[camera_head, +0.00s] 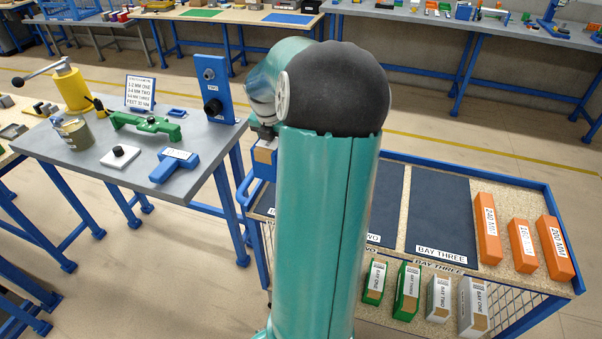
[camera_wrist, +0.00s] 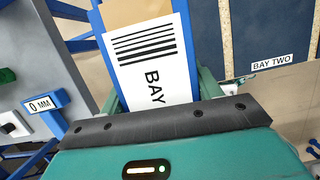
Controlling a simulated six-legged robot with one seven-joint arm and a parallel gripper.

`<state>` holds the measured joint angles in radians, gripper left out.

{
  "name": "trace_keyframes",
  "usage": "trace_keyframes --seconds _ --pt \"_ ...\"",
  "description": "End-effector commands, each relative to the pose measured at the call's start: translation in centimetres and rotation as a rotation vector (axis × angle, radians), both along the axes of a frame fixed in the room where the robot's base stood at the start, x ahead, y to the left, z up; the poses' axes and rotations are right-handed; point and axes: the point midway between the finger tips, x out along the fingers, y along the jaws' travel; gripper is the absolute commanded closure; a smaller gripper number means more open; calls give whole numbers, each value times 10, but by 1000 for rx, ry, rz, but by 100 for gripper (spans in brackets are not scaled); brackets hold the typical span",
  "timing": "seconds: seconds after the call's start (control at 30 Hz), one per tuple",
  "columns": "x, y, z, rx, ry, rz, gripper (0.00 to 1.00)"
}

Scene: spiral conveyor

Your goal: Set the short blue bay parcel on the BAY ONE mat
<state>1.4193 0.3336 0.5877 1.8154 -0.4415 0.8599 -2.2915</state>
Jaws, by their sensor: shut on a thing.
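The short blue bay parcel (camera_wrist: 145,50) fills the top middle of the wrist view, with blue sides, a tan top and a white barcode label reading "BAY". My gripper (camera_wrist: 160,98) is shut on it. In the head view the parcel (camera_head: 264,153) shows just left of my arm, above the cart's left edge; the gripper there is mostly hidden. Whether the parcel touches anything below cannot be told.
The BAY TWO mat (camera_head: 387,210) is partly covered by my arm; the BAY THREE mat (camera_head: 438,205) is clear. Several orange parcels (camera_head: 487,228) stand at the cart's right. Green and white parcels (camera_head: 407,290) line its front shelf. A grey workbench (camera_head: 95,155) with tools stands left.

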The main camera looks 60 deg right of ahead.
Motion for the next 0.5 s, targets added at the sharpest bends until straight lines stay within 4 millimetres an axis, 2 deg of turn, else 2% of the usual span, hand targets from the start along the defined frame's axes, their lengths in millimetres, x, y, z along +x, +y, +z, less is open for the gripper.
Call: trace_keyframes --seconds 0.13,0.27,0.5 --pt "-9 -6 3 -1 -3 32 78" --pt "-14 -20 -4 1 -2 37 78" --pt "-22 -69 -26 2 -3 36 78"
